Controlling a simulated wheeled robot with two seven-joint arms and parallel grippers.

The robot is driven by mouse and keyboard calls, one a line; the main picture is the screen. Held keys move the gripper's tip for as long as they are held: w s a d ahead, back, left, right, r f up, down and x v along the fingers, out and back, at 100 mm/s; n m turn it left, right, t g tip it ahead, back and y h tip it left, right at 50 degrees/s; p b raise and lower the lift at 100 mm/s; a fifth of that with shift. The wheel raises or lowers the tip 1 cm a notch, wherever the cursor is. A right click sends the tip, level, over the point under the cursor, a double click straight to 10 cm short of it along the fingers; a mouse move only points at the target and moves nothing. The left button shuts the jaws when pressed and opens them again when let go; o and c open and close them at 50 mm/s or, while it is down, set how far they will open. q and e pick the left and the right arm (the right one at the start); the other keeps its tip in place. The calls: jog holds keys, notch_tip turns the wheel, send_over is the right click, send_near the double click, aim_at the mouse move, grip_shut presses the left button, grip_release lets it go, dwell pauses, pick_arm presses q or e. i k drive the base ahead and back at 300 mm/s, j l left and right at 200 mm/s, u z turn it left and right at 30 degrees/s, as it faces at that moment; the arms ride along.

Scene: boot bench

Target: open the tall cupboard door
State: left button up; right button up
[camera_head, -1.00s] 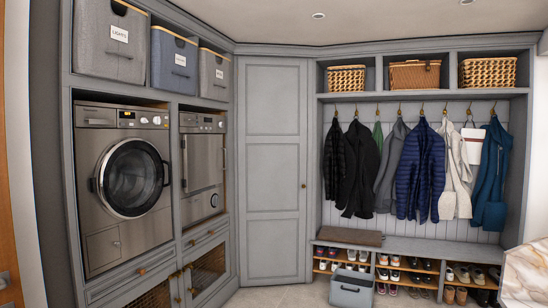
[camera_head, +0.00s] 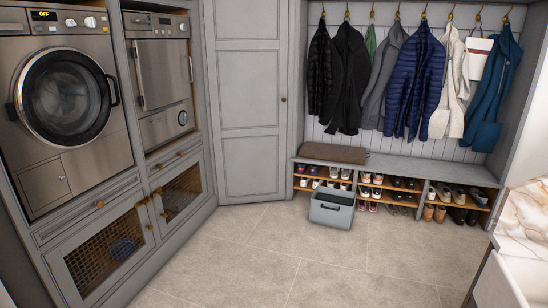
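The tall cupboard door (camera_head: 249,88) is a grey panelled door in the corner, between the washing machine wall and the coat bench. It looks shut. Its small round knob (camera_head: 284,99) is on the right side of the door. The top of the door is cut off by the upper edge of the view. Neither of my grippers shows in the head view.
A grey bin (camera_head: 331,208) stands on the floor in front of the bench (camera_head: 400,169), right of the door. The tiled floor (camera_head: 260,245) before the door is clear. A marble-topped counter (camera_head: 525,230) is at the lower right. Mesh-fronted low cupboards (camera_head: 105,250) line the left.

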aim_at(247, 40)
jog(key=i+l+z, duration=0.1)
jog(key=i+z, duration=0.4)
jog(key=i, duration=1.65)
